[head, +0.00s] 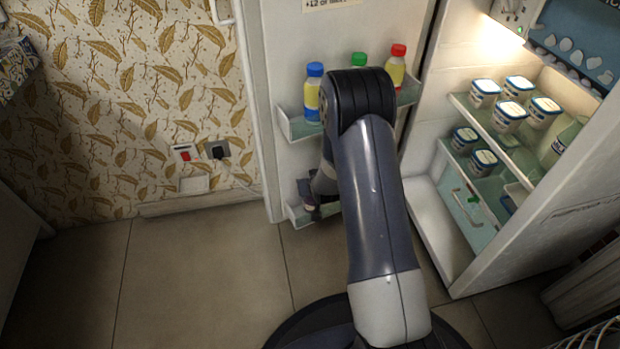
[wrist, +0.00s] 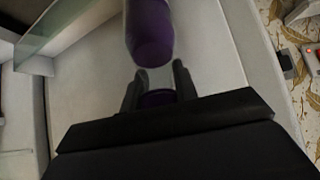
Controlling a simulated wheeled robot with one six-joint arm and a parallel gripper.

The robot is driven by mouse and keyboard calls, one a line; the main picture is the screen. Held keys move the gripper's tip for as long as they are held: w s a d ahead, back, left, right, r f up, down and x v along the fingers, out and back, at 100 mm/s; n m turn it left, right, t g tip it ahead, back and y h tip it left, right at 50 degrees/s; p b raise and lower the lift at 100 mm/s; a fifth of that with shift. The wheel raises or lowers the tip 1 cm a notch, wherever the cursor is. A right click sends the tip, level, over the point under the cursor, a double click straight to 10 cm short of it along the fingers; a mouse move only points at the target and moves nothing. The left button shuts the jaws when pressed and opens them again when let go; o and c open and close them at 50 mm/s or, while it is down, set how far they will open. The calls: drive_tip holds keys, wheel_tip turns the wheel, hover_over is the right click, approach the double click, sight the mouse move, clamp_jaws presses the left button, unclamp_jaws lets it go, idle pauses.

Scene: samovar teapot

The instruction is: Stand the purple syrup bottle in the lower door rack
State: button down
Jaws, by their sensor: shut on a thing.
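The purple syrup bottle (wrist: 152,38) shows in the wrist view, with its purple cap end (wrist: 157,98) between the fingers of my gripper (wrist: 158,88). My gripper is shut on its narrow neck part. In the head view my gripper (head: 309,194) is low by the open fridge door, at the left end of the lower door rack (head: 300,215). My arm hides much of that rack and most of the bottle there. A rack edge (wrist: 50,28) shows in the wrist view, left of the bottle and apart from it in the picture.
The upper door rack (head: 300,128) holds a blue-capped bottle (head: 313,95), a green-capped bottle (head: 359,60) and a red-capped bottle (head: 396,68). Several tubs (head: 511,113) stand on the fridge shelves. The wall with a socket (head: 217,150) is left of the door. Floor (head: 200,260) is clear.

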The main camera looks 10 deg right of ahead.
drive_tip(key=shift+w+r+g, duration=0.2)
drive_tip(key=shift+w+g, duration=0.1)
drive_tip(key=shift+w, duration=0.2)
drive_tip(key=shift+w+r+g+p, duration=0.25)
drive_tip(key=shift+r+g+p, duration=0.1)
drive_tip(key=shift+p, duration=0.35)
drive_tip(key=w+g+p, duration=0.1)
drive_tip(key=p, duration=0.1)
drive_tip(key=shift+w+d+p, duration=0.1)
drive_tip(key=shift+w+p, duration=0.15)
drive_tip(key=shift+p, duration=0.1)
drive_tip(key=shift+w+g+p, duration=0.3)
drive_tip(key=shift+g+p, duration=0.05)
drive_tip(key=shift+p, duration=0.45)
drive_tip(key=shift+f+b, duration=0.65)
drive_tip(key=shift+f, duration=0.3)
drive_tip(key=shift+f, duration=0.15)
drive_tip(key=c, duration=1.1)
unclamp_jaws()
